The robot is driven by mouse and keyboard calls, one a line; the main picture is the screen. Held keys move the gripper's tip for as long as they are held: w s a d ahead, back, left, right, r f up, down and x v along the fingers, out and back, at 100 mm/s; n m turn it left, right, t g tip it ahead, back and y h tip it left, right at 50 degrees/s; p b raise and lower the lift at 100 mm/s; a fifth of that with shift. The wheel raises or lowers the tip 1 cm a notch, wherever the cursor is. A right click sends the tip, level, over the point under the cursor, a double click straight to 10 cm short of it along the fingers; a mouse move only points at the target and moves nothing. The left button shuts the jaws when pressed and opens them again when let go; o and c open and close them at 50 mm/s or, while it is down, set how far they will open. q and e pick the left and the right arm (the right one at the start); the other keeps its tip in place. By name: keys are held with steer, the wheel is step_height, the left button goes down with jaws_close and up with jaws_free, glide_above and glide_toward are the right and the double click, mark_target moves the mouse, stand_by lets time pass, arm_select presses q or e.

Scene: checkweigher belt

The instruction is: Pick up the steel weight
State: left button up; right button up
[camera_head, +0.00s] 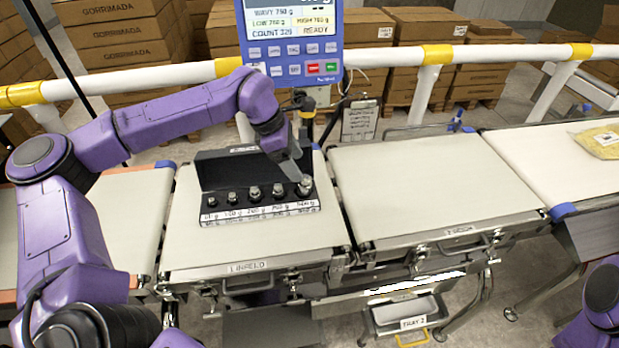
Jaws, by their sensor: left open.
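Several steel weights of rising size stand in a row in a black case (220,172) on the left-middle belt section. The rightmost and largest steel weight (306,189) is at the row's right end, above a label strip. My left gripper (301,176) is open and reaches down from the upper left, right at this weight's top. The fingers partly cover the weight, and I cannot tell whether they touch it. Only part of my right arm shows at the lower right; its gripper is out of view.
A blue display unit (292,72) stands behind the case, close to my left forearm. White rails with yellow bands (437,54) run behind the belts. The middle belt (420,190) is bare. A yellow packet (599,142) lies on the right belt. Cardboard boxes (125,35) are stacked behind.

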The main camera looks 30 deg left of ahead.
mark_target(304, 181)
arm_select(q)
steer(key=shift+s+d+f, duration=0.4)
steer(key=shift+d+f, duration=0.05)
steer(key=shift+f, duration=0.3)
steer(key=x, duration=0.1)
steer(key=p+x, duration=0.1)
steer(key=x, duration=0.1)
steer(key=w+p+x, duration=0.1)
steer(key=x, duration=0.1)
steer(key=shift+a, duration=0.35)
steer(key=shift+d+f, duration=0.1)
steer(key=shift+f, duration=0.35)
steer(key=shift+s, duration=0.2)
steer(key=shift+w, duration=0.1)
steer(key=c, duration=1.2)
jaws_close()
arm_select(e)
steer(key=shift+s+d+r, duration=0.1)
steer(key=shift+s+r, duration=0.1)
steer(key=shift+r, duration=0.4)
steer(key=shift+s+r, duration=0.2)
steer(key=shift+r, duration=0.4)
arm_select(q)
steer(key=shift+r, duration=0.15)
